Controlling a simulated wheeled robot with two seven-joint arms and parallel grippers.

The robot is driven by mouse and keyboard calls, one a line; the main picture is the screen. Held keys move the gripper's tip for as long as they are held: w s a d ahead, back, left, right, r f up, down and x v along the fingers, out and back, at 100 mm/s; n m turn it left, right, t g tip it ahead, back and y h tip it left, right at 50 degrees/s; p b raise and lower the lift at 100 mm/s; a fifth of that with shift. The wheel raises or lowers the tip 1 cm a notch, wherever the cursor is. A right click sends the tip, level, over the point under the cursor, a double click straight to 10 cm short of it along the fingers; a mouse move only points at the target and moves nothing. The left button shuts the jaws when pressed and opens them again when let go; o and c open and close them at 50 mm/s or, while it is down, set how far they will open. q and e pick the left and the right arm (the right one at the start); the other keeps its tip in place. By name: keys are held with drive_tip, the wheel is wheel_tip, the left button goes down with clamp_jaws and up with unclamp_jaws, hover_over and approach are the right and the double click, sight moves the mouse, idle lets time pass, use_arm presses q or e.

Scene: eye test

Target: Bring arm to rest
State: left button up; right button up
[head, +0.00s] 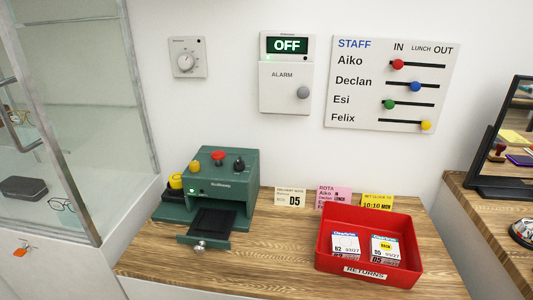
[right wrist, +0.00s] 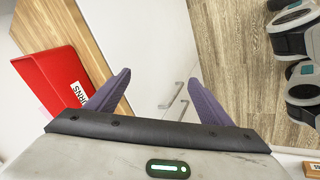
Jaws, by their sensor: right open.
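My right gripper (right wrist: 159,78) shows in the right wrist view. Its two purple fingers are apart, with nothing between them. It hangs off the counter's edge, beside the red returns tray (right wrist: 45,78) and above the floor and white cabinet front. Neither gripper shows in the head view. My left gripper is in no view.
In the head view the red tray (head: 370,221) holds two small boxes on the wooden counter (head: 270,262). A green machine (head: 225,170) with an open drawer stands left. The wall bears an alarm panel (head: 287,88) reading OFF and a staff board (head: 392,83). A glass cabinet (head: 70,100) stands far left.

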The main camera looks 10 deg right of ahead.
drive_tip(key=s+a+f+m+g+y, duration=0.2)
drive_tip(key=s+a+m, duration=0.1)
drive_tip(key=s+m, duration=0.35)
drive_tip(key=w+a+f+t+y, duration=0.1)
drive_tip(key=w+a+f+t, duration=0.1)
drive_tip(key=f, duration=0.4)
drive_tip(key=w+a+f+m+t, duration=0.1)
drive_tip(key=w+a+f+t, duration=0.1)
drive_tip(key=f, duration=0.4)
drive_tip(key=shift+w+a+t+y, duration=0.2)
drive_tip(key=shift+a+t+y, duration=0.15)
drive_tip(key=shift+t+y, duration=0.05)
